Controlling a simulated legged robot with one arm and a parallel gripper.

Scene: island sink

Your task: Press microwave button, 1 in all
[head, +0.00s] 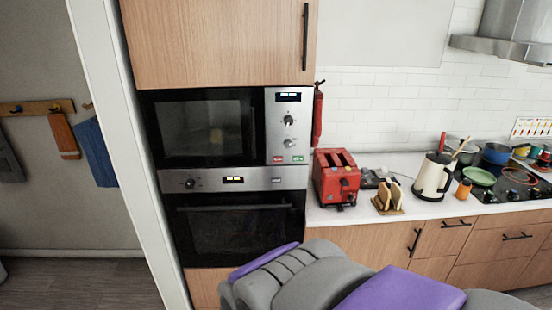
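The microwave (203,131) is built into a tall wooden cabinet, above an oven. Its dark door is closed. Its silver control panel (288,140) is on the right, with a lit display at the top and two knobs. At the bottom of the panel are a red button (277,157) and a green button (297,158); their lettering is too small to read. Grey and purple parts of my own body show at the bottom of the view. My gripper is not in view, and nothing touches the panel.
The oven (238,230) sits below the microwave. A red toaster (336,177) stands on the counter right of the cabinet, near a toast rack (388,198) and a white kettle (433,178). A fire extinguisher (317,115) hangs beside the cabinet.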

